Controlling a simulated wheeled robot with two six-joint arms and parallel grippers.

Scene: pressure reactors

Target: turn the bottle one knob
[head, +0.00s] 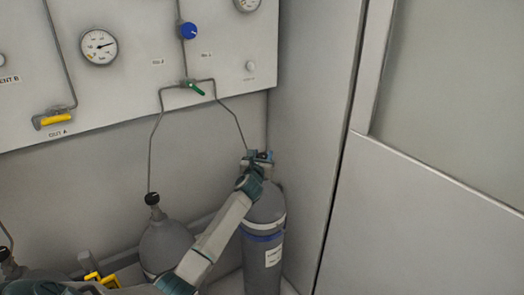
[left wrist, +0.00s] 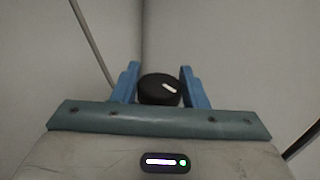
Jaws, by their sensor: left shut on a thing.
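The black round knob (left wrist: 160,89) with a white mark sits between the two blue fingers of my left gripper (left wrist: 158,84) in the left wrist view. The fingers close on it from both sides. In the head view my left gripper (head: 259,157) is at the top of the right grey gas bottle (head: 264,240), which has a blue and white band and a white label. There the gripper mostly hides the knob. I cannot read the label clearly enough to tell the bottle's number. My right gripper is not in view.
Another grey bottle (head: 166,245) with a black knob (head: 152,199) stands to the left. Thin pipes run up to a wall panel (head: 110,85) with a gauge (head: 99,46), a blue knob (head: 188,31), a green lever (head: 197,89) and a yellow lever (head: 56,119). A side wall (head: 312,130) is close on the right.

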